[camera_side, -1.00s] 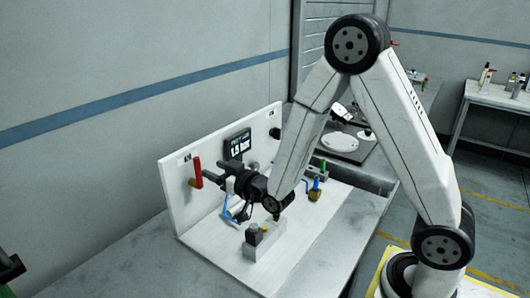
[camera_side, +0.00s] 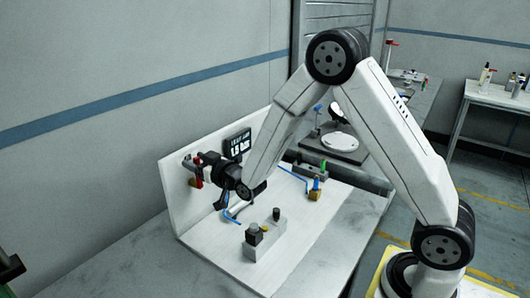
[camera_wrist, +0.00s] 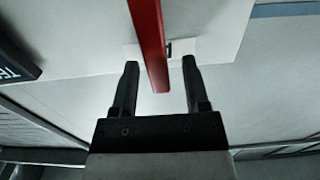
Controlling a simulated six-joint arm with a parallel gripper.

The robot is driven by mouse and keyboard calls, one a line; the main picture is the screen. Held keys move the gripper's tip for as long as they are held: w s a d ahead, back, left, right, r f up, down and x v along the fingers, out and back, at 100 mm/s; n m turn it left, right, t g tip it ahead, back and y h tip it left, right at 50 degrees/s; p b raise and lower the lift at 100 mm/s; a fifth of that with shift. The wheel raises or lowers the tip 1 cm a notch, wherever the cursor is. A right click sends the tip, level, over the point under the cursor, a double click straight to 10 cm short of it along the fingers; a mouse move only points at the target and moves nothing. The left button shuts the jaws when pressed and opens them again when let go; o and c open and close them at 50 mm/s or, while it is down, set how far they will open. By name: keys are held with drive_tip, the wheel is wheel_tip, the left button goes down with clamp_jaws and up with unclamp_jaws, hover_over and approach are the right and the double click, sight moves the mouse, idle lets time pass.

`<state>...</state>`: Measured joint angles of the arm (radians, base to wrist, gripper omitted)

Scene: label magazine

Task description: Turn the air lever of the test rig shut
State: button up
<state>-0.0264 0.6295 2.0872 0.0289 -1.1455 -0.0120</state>
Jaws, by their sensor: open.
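The red air lever (camera_side: 198,183) is on the upright white panel (camera_side: 178,205) of the test rig, at the panel's left part in the side view. In the wrist view the lever (camera_wrist: 150,40) is a long red bar running from the top edge down between the two black fingers of my gripper (camera_wrist: 159,65). The fingers are apart, with a gap on each side of the bar. I cannot see them touching it.
A dark display (camera_side: 237,142) is on the panel just right of my gripper. A grey block with black knobs (camera_side: 264,238) stands on the white base below. A brass valve with a blue top (camera_side: 315,190) and blue tubing are farther right. The front of the base is clear.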

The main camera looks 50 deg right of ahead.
clamp_jaws()
idle(1.4)
